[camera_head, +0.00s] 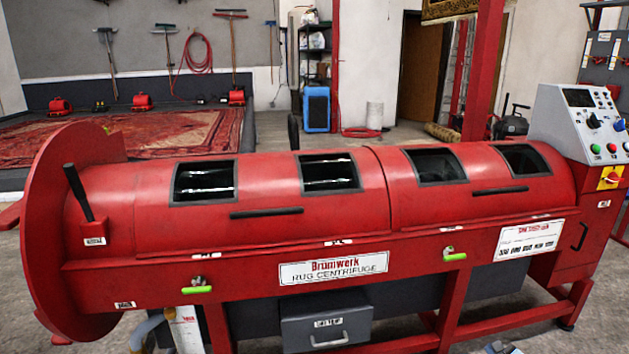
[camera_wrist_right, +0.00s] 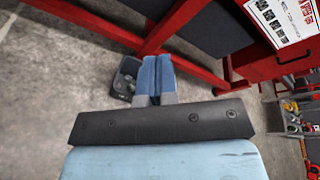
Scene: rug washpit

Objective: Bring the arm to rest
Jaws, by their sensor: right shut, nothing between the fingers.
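My right gripper (camera_wrist_right: 156,75) shows in the right wrist view with its two blue fingers shut together and nothing between them. It hangs over the grey concrete floor beside the red frame of the rug centrifuge (camera_wrist_right: 204,70). In the head view only a small tip of the right gripper (camera_head: 502,348) shows at the bottom edge, in front of the centrifuge (camera_head: 260,250). The centrifuge's lids are closed, with dark windows in them. My left gripper is in neither view.
A dark object (camera_wrist_right: 126,78) stands on the floor behind the fingertips. A control panel (camera_head: 585,120) tops the centrifuge's right end. A grey drawer (camera_head: 327,322) sits under its middle. A patterned rug (camera_head: 170,135) lies behind. Open floor shows at the wrist view's left.

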